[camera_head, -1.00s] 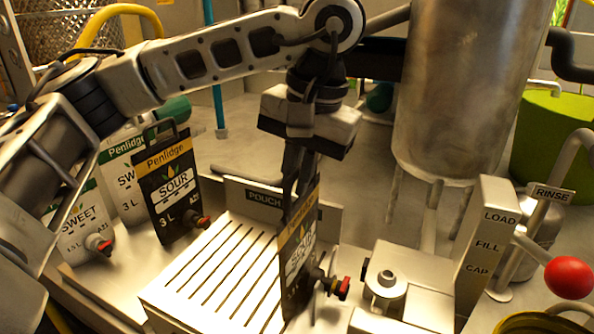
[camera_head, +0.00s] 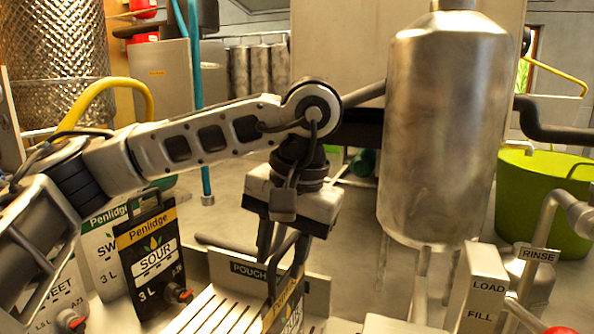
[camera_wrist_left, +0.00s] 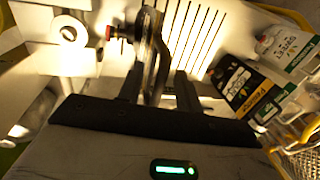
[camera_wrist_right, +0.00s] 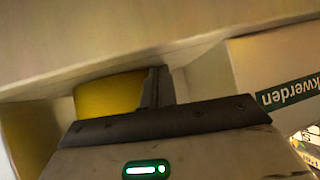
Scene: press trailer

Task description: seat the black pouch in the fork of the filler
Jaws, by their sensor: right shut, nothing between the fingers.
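The black pouch (camera_head: 289,312), with a yellow band, stands upright by the slotted tray; its lower part is cut off in the head view. In the left wrist view the pouch (camera_wrist_left: 151,50) is seen nearly edge-on, its red-tipped spout (camera_wrist_left: 112,32) pointing to the filler (camera_wrist_left: 69,29). I cannot tell whether the spout sits in the fork. My left gripper (camera_head: 285,250) is open, with its fingers apart on either side of the pouch's top handle; its fingers also show in the left wrist view (camera_wrist_left: 160,88). My right gripper (camera_wrist_right: 158,88) is shut and empty.
Another black SOUR pouch (camera_head: 150,262) stands at left beside white SWEET pouches (camera_head: 103,262). The slotted tray (camera_head: 208,318) has a POUCH plate (camera_head: 318,292) behind it. A LOAD/FILL post (camera_head: 480,290), steel tank (camera_head: 440,130) and green tub (camera_head: 540,205) stand right.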

